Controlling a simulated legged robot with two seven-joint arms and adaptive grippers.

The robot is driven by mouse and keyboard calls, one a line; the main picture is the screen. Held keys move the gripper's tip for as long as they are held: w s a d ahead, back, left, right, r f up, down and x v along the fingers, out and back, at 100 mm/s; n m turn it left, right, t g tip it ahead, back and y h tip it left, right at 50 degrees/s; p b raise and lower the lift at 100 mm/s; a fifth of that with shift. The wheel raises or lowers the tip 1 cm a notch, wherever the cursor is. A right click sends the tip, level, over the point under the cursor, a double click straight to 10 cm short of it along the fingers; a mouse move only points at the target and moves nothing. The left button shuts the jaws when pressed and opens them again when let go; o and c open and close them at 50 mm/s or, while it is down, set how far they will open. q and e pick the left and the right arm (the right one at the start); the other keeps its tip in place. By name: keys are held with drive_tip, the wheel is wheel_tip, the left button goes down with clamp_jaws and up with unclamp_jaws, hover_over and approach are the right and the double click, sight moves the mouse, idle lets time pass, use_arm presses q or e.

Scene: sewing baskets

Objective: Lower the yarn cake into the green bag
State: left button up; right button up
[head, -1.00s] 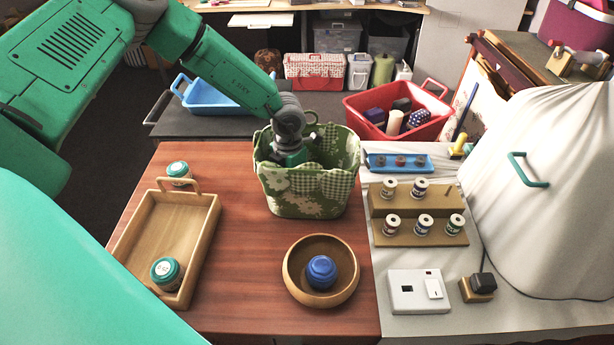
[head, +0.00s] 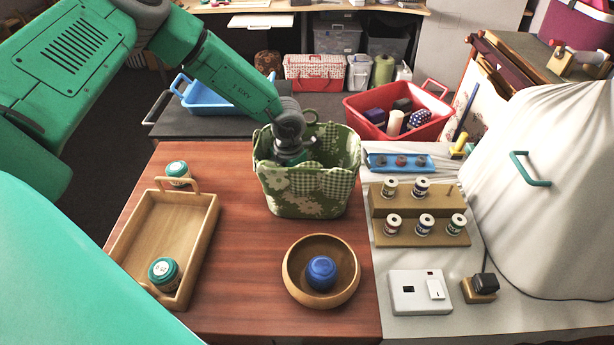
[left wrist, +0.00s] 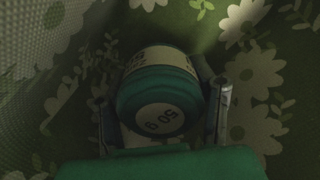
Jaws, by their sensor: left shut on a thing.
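The green bag (head: 305,190), with white flowers and a checked trim, stands upright on the wooden table. My left gripper (head: 293,158) reaches down into its open top, and its fingertips are hidden by the bag wall in the head view. In the left wrist view my left gripper (left wrist: 166,105) is shut on the yarn cake (left wrist: 160,85), a dark green round with a pale band and a "50 g" label. The bag's flowered lining (left wrist: 255,75) surrounds it. I cannot tell whether the cake touches the bag floor. My right gripper is not in view.
A wooden tray (head: 207,225) with a green yarn cake (head: 164,273) lies left; another green cake (head: 178,173) is behind it. A wooden bowl (head: 292,283) holds a blue yarn cake (head: 322,272) in front. Spool racks (head: 408,236) stand right of the bag.

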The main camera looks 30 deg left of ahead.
use_arm(q)
drive_tip(key=shift+f+b, duration=1)
drive_tip(key=shift+f, duration=0.6)
idle(0.6)
drive_tip(key=o, duration=1.2)
drive_tip(key=shift+r, duration=0.1)
drive_tip(key=shift+w+r, duration=0.1)
drive_tip(key=shift+r, duration=0.25)
wheel_tip(320, 180, up, 11)
